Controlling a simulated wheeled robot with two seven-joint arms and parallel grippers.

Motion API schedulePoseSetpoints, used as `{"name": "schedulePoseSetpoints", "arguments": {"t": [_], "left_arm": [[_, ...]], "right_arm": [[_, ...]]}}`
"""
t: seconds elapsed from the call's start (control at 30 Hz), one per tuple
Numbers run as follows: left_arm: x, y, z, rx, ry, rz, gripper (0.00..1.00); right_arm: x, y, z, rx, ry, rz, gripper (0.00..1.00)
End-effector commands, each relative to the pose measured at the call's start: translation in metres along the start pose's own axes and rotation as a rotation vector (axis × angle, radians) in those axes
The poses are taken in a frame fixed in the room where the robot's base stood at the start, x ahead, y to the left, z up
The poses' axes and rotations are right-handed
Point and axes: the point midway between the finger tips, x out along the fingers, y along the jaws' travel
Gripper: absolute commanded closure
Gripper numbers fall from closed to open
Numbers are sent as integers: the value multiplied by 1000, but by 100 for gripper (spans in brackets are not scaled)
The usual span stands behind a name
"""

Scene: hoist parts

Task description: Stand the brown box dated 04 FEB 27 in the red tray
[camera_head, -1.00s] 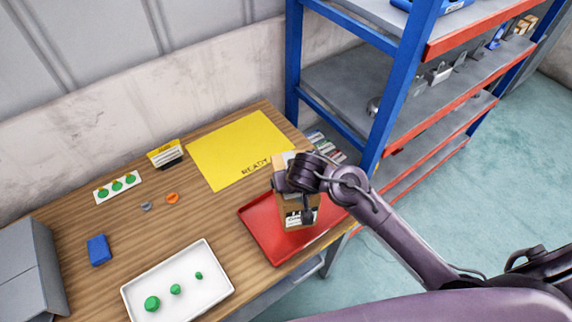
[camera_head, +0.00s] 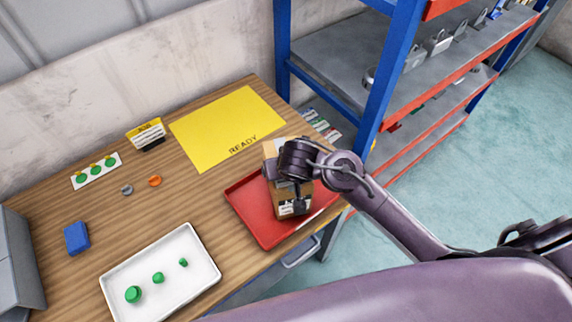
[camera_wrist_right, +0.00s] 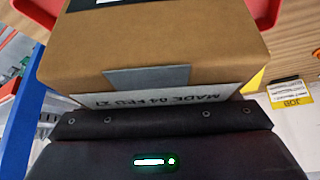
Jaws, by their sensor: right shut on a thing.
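The brown box (camera_head: 291,206) stands upright in or just over the red tray (camera_head: 247,212) at the table's right front; I cannot tell if it touches the tray floor. My right gripper (camera_head: 289,182) is shut on it, with the arm coming in from the right. In the right wrist view the box (camera_wrist_right: 150,45) fills the top, with a white label (camera_wrist_right: 170,98) that reads upside down "MADE 04 FEB 27", partly hidden by the gripper. A red tray edge (camera_wrist_right: 36,10) shows at the top left there. My left gripper is not in view.
A yellow READY mat (camera_head: 225,125) lies behind the tray. A white tray (camera_head: 120,280) with green parts is at the front left. A blue block (camera_head: 76,238) and a yellow sign (camera_head: 146,133) stand on the table. A blue and red shelf rack (camera_head: 378,95) rises behind right.

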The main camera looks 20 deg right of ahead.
Motion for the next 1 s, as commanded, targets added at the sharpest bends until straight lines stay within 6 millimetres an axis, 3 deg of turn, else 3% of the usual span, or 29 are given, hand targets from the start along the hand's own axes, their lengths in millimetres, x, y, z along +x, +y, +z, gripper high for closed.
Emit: {"name": "schedulePoseSetpoints", "arguments": {"t": [0.17, 0.2, 0.3, 0.67, 1.0], "left_arm": [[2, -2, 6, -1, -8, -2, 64], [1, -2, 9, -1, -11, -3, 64], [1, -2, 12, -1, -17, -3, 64], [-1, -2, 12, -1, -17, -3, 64], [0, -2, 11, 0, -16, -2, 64]], "right_arm": [[1, -1, -1, 2, 6, -3, 83], [2, 0, 1, 0, 0, 0, 14], [2, 0, 1, 0, 0, -1, 1], [-7, -2, 0, 0, 1, -5, 0], [-76, -2, 0, 5, 2, -7, 0]]}}
